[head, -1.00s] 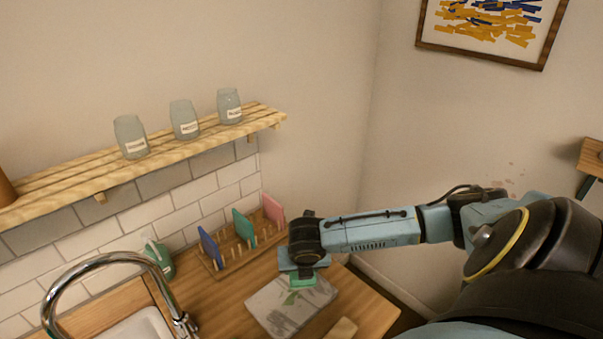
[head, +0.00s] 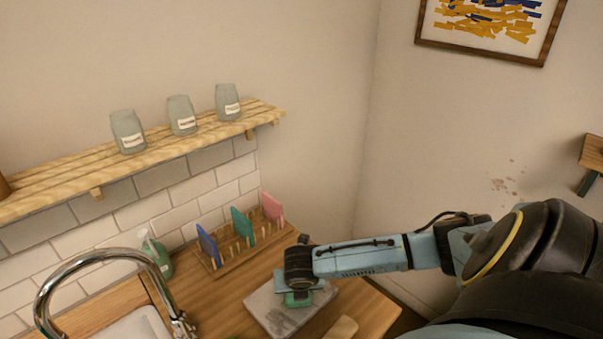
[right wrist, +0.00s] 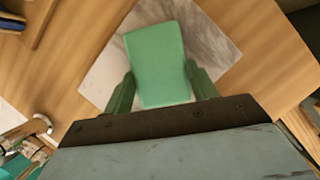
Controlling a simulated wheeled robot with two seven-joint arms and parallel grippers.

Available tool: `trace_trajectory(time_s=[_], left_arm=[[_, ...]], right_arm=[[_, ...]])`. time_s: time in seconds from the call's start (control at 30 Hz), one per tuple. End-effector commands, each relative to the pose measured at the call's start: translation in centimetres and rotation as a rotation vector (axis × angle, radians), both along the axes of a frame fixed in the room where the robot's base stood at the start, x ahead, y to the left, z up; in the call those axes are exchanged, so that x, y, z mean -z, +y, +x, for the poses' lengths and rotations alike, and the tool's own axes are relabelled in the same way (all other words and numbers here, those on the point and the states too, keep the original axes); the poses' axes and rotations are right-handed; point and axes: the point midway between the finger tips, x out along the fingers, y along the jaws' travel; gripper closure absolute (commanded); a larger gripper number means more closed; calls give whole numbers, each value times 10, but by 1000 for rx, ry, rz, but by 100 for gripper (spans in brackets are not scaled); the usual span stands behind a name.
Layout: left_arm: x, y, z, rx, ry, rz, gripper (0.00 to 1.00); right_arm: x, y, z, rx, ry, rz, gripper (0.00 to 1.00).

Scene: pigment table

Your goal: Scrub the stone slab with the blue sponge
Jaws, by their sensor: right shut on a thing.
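The stone slab (head: 262,312) lies flat on the wooden counter, pale grey with darker grey marbling; it also shows in the right wrist view (right wrist: 212,48). My right gripper (head: 298,299) is over the slab and shut on a green sponge-like block (right wrist: 157,62), held between its two fingers. The block is low over the slab; I cannot tell for sure whether it touches. The held block looks green, not blue. A thin blue piece (head: 207,244) stands in the wooden rack behind. My left gripper is not in view.
The wooden rack (head: 230,263) also holds a green piece (head: 242,224) and a pink piece (head: 271,207). A tap (head: 70,268) and sink are at the left, with a green bottle (head: 160,259) behind. A small wooden block (head: 342,328) lies by the slab's front right.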

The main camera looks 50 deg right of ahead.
Motion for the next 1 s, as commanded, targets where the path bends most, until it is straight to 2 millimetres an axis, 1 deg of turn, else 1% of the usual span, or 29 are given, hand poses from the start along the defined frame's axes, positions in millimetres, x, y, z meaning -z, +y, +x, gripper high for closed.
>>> trace_trajectory(time_s=[0.1,0.73,0.8,0.87,0.93,1.0], left_arm=[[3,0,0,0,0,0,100],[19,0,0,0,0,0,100],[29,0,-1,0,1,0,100],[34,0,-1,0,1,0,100],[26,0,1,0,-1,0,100],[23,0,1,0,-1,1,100]], right_arm=[[2,12,0,-1,0,3,67],[2,69,1,-1,-1,4,67],[6,69,3,-4,-1,1,67],[5,71,4,-9,-1,1,67],[-3,62,4,-8,1,-3,67],[1,55,3,-6,4,-4,67]])
